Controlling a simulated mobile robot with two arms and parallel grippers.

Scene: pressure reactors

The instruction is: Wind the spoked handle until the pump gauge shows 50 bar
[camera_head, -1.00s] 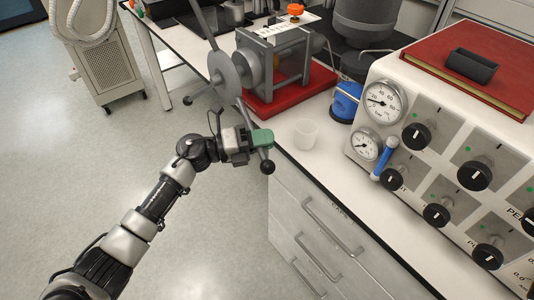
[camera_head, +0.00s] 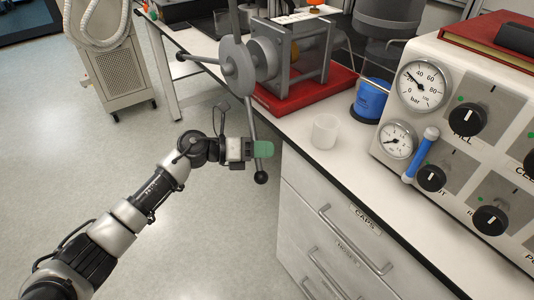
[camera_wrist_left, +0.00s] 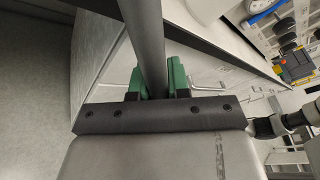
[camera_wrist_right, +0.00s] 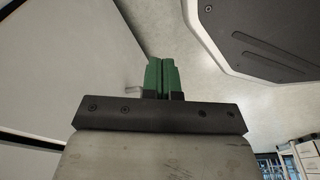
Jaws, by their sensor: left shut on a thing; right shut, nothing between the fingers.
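The spoked handle (camera_head: 238,66) is a grey hub with rods, on the front of a framed pump (camera_head: 290,60). One rod points up, one left, and one down to a black ball end. My left gripper (camera_head: 261,149) is shut on the lower rod, just above its ball; the left wrist view shows the rod between the green fingers (camera_wrist_left: 158,78). A round gauge marked bar (camera_head: 422,86) on the panel has its needle near 20. A smaller gauge (camera_head: 397,140) sits below it, its reading too small to tell. My right gripper (camera_wrist_right: 162,76) is shut and empty, outside the head view.
The pump stands on a red base (camera_head: 310,95) at the bench edge. A white cup (camera_head: 325,131) and a blue container (camera_head: 372,98) stand on the bench. Drawers (camera_head: 325,230) lie below, close to my left gripper. The floor on the left is clear, with a grey wheeled unit (camera_head: 105,75) behind.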

